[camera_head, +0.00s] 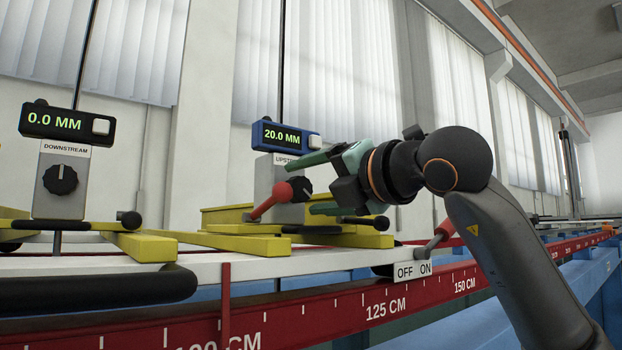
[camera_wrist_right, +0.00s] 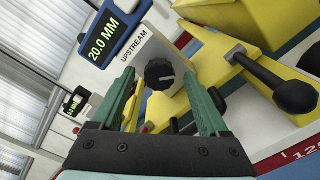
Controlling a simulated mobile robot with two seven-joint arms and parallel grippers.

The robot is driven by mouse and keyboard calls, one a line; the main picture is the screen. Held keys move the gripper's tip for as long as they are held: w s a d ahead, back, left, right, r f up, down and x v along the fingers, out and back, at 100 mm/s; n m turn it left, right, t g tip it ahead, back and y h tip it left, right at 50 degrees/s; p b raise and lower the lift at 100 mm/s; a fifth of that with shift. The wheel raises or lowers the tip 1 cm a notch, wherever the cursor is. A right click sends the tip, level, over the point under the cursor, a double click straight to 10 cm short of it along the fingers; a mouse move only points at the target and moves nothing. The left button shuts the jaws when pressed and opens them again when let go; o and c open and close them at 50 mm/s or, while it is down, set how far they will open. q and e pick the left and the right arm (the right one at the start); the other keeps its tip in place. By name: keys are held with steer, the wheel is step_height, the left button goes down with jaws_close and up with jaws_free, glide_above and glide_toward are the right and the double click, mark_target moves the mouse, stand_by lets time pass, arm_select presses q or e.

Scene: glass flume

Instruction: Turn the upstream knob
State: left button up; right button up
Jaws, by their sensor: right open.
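The upstream knob (camera_wrist_right: 159,74) is black and round with a pale pointer line. It sits on a grey box labelled UPSTREAM, under a blue display (camera_head: 286,136) reading 20.0 MM. In the head view the knob (camera_head: 304,187) is partly hidden behind a red lever (camera_head: 270,200). My right gripper (camera_head: 303,188) is open, its green fingers pointing at the box. In the right wrist view the knob appears between the two fingertips, with no clear contact; the remaining gap is hard to judge. My left gripper is not in view.
The downstream box (camera_head: 62,182) with its own black knob and a black display (camera_head: 67,123) reading 0.0 MM stands at left. Yellow rails (camera_head: 240,243) and a black handle (camera_wrist_right: 275,85) lie close by.

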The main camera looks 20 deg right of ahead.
steer(key=shift+w, duration=0.1)
steer(key=shift+c, duration=0.2)
jaws_close()
stand_by(0.5)
